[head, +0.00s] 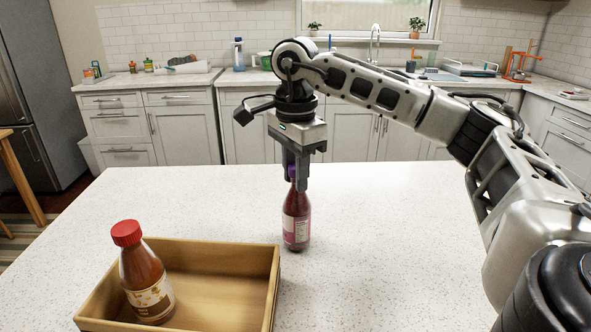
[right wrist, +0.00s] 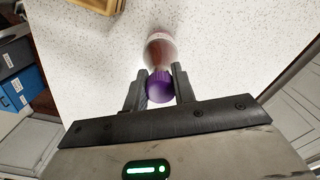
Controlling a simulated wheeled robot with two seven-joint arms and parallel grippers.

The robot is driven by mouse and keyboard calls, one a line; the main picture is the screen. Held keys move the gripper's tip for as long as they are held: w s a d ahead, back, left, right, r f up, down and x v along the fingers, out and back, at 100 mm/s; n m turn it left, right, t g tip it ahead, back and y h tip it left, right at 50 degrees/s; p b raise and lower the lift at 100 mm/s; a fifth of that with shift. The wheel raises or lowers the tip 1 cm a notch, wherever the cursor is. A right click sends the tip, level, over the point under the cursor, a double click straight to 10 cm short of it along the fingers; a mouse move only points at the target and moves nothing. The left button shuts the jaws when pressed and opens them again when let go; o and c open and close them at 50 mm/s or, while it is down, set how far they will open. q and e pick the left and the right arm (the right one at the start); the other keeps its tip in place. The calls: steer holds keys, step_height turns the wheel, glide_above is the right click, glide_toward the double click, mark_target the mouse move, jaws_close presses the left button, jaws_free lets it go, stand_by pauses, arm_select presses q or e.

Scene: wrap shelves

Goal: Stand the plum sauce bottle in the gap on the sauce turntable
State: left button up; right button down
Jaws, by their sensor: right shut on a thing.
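The plum sauce bottle (head: 296,220) is dark with a purple cap and a pinkish label. It is upright at the white counter, right of the wooden box; I cannot tell whether its base touches the counter. My right gripper (head: 297,184) points straight down and is shut on the bottle's capped top. In the right wrist view the purple cap (right wrist: 160,86) sits between the two fingers of the gripper (right wrist: 158,78), with the bottle body (right wrist: 160,48) beyond. No sauce turntable shows in either view. My left gripper is not in view.
A wooden box (head: 262,310) at the front left holds a red-capped sauce bottle (head: 146,275), tilted slightly. The white counter (head: 400,240) is clear to the right of and behind the plum bottle. Back cabinets and a sink stand beyond.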

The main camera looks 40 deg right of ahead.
steer(key=shift+f, duration=0.2)
steer(key=c, duration=1.1)
jaws_free()
steer(key=shift+c, duration=0.2)
